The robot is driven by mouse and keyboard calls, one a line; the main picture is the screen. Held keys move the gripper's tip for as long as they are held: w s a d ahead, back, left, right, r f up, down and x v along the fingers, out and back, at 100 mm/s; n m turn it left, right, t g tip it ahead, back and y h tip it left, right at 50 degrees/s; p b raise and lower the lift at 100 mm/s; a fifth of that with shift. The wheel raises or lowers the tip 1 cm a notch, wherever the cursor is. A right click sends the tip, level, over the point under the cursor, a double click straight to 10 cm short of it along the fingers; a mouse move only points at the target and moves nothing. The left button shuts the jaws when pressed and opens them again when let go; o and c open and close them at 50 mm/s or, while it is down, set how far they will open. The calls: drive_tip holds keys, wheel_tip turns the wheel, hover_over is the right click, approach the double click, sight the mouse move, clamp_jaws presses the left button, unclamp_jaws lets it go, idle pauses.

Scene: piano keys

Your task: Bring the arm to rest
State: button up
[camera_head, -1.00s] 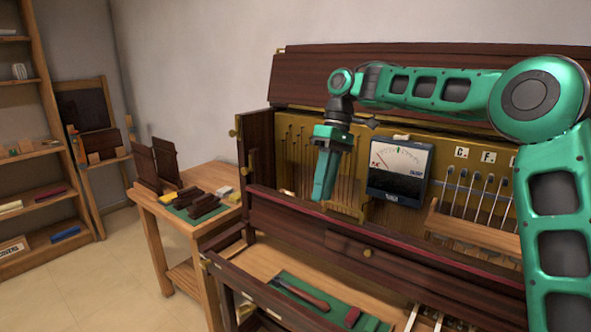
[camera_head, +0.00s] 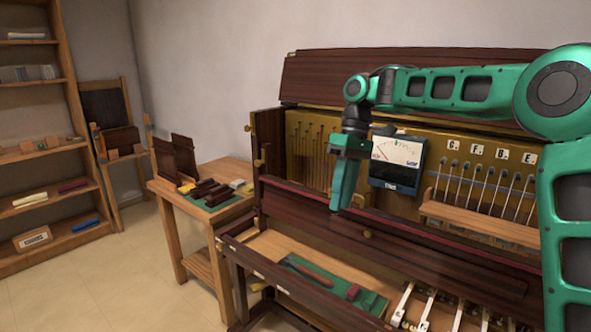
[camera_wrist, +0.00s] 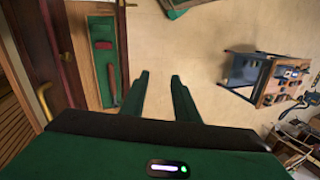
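My green arm reaches in from the right in the head view, its elbow high and its forearm running left. My gripper (camera_head: 340,203) hangs from the dark wrist, pointing down in front of the open piano. It overlaps the left edge of the meter (camera_head: 397,162) in the picture; I see no contact. In the wrist view, the two green fingers of my gripper (camera_wrist: 159,76) stand apart with only floor between them, so it is open and empty.
The open piano (camera_head: 400,62) has a lower shelf holding a green mat (camera_head: 318,283) with tools. A wooden side table (camera_head: 185,205) with dark blocks stands left, beyond it a bookshelf (camera_head: 88,150). Floor (camera_head: 130,280) at front left is clear. A small cart (camera_wrist: 262,80) shows in the wrist view.

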drive_tip(key=s+d+f+m+t+h, duration=0.15)
drive_tip(key=s+d+m, duration=0.25)
drive_tip(key=s+d, duration=0.5)
drive_tip(key=s+d+f+m, duration=0.3)
drive_tip(key=s+d+m, duration=0.1)
drive_tip(key=s+d, duration=0.5)
drive_tip(key=s+d+f+m+t+h, duration=0.1)
drive_tip(key=s+d+f+m, duration=0.1)
drive_tip(key=s+d+m, duration=0.5)
drive_tip(key=s+d+f, duration=0.2)
drive_tip(key=s, duration=0.4)
drive_tip(key=s+d+f, duration=0.2)
drive_tip(key=s+f, duration=0.1)
drive_tip(key=s, duration=0.3)
drive_tip(key=shift+d+m+y, duration=0.3)
drive_tip(key=shift+d+y, duration=0.05)
drive_tip(key=shift+t, duration=0.25)
drive_tip(key=shift+w+f, duration=0.3)
drive_tip(key=shift+w, duration=0.35)
